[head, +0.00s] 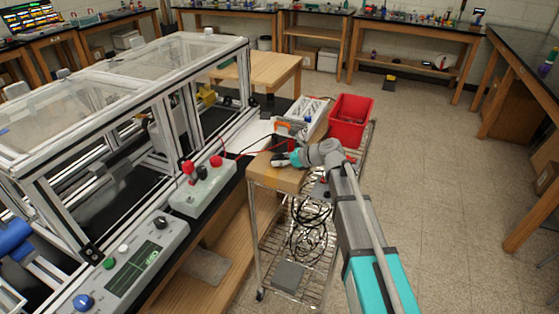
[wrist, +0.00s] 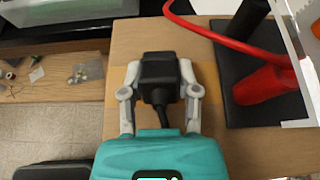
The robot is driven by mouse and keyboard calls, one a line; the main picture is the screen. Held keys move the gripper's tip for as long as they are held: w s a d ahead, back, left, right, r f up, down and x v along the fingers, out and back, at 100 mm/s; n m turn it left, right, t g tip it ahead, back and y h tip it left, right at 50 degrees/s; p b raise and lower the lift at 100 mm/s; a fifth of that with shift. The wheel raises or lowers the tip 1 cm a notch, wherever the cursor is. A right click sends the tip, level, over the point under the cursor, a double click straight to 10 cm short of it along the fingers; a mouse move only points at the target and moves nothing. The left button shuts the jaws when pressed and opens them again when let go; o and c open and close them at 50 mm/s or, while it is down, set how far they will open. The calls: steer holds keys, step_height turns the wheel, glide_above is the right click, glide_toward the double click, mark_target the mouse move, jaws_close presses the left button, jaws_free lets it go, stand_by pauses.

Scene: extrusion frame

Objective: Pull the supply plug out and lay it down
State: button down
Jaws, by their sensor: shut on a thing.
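The supply plug is a black block with a short black cable, seen in the wrist view (wrist: 160,72). My gripper (wrist: 160,78) is shut on it, one pale finger on each side. The cable runs from the plug back under my gripper's teal body. The plug is over a light wooden top (wrist: 205,150), and I cannot tell whether it touches the wood. No socket shows around it. In the head view my gripper (head: 288,159) is low over the wooden top of the wire cart (head: 272,180), and the plug cannot be made out clearly there.
A black mat (wrist: 231,65) with a red-handled thing (wrist: 265,85) and a red cable (wrist: 225,38) lies right of the plug. A red bin (head: 350,121) and a white tray (head: 310,108) stand behind. A grey box with red knobs (head: 203,192) is at left.

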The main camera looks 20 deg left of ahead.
steer(key=shift+c, duration=1.3)
jaws_free()
steer(key=shift+r, duration=0.15)
